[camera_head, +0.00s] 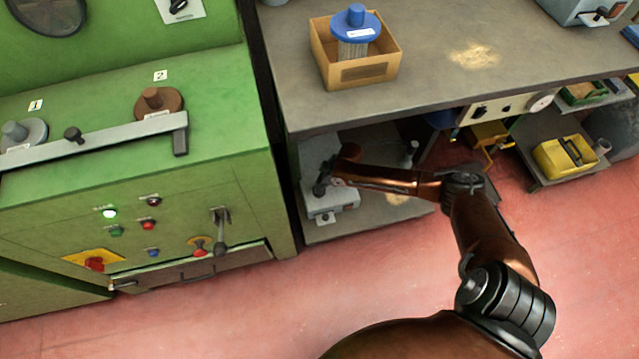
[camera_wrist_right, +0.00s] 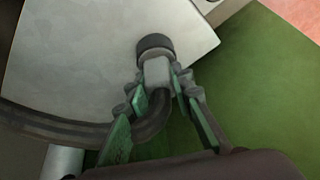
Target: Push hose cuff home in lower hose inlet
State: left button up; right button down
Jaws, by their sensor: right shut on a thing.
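In the right wrist view a short grey hose cuff (camera_wrist_right: 157,72) sits between the green-sided fingers of my right gripper (camera_wrist_right: 161,84). A dark hose (camera_wrist_right: 153,122) runs from the cuff, bends, and passes left. The cuff's far end meets a black ring (camera_wrist_right: 155,42), which looks like the inlet rim, against a pale grey panel (camera_wrist_right: 85,45). How deep the cuff sits cannot be told. In the head view my right gripper (camera_head: 321,187) is low beside a grey unit (camera_head: 331,203) under the bench; the cuff is too small to make out there. My left gripper is out of view.
The bench top (camera_head: 430,85) overhangs my right arm, with a cardboard box (camera_head: 356,74) on it. The green machine (camera_head: 235,160) stands close left of the gripper. A yellow bin (camera_head: 560,160) is on a low shelf at right. The red floor in front is clear.

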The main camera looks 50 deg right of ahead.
jog(key=c, duration=1.6)
grip_release()
jog(key=shift+r, duration=0.1)
jog(key=v, duration=1.2)
